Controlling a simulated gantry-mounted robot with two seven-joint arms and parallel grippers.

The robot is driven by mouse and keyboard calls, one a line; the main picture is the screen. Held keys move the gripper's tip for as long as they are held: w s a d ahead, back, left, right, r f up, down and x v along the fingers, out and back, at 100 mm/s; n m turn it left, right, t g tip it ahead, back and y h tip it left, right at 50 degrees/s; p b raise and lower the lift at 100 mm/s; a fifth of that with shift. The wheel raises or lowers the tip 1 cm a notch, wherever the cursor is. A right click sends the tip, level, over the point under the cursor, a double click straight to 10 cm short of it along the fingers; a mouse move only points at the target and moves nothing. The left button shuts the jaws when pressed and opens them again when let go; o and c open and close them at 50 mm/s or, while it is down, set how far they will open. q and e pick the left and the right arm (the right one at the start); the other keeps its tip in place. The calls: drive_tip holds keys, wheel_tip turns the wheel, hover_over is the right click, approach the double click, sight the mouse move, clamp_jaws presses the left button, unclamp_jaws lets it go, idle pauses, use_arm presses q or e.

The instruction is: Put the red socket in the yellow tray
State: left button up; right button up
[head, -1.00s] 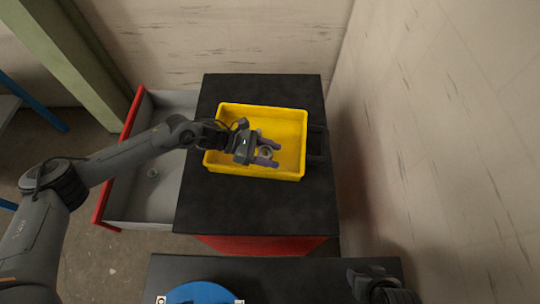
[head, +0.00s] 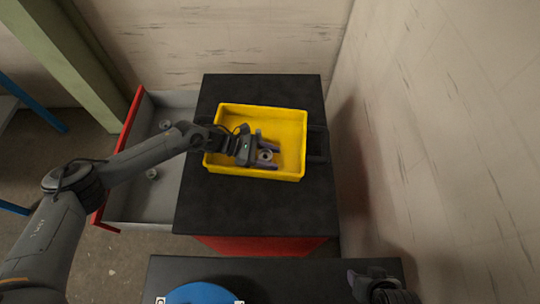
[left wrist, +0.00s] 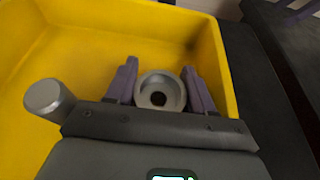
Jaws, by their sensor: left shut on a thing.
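A grey ring-shaped socket (head: 265,155) with a dark hole sits between the fingers of my left gripper (head: 270,155), inside the outline of the yellow tray (head: 285,112). In the left wrist view the fingers are shut on the socket (left wrist: 160,92), one on each side, over the tray (left wrist: 75,60). The socket looks grey; no red socket shows. I cannot tell whether it touches the tray floor. My right gripper (head: 372,280) shows only partly at the bottom right, and its jaws are unclear.
The tray stands on a black cabinet top (head: 250,210). A grey drawer with a red front (head: 118,160) is open to the left, with small grey round parts (head: 152,174) in it. A blue round object (head: 203,294) is at the bottom. A wall rises on the right.

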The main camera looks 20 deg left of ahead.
use_arm(q)
drive_tip(key=shift+f, duration=0.2)
drive_tip(key=o, duration=0.9)
drive_tip(key=shift+r, duration=0.1)
drive_tip(key=shift+r, duration=0.15)
drive_tip(key=v, duration=1.2)
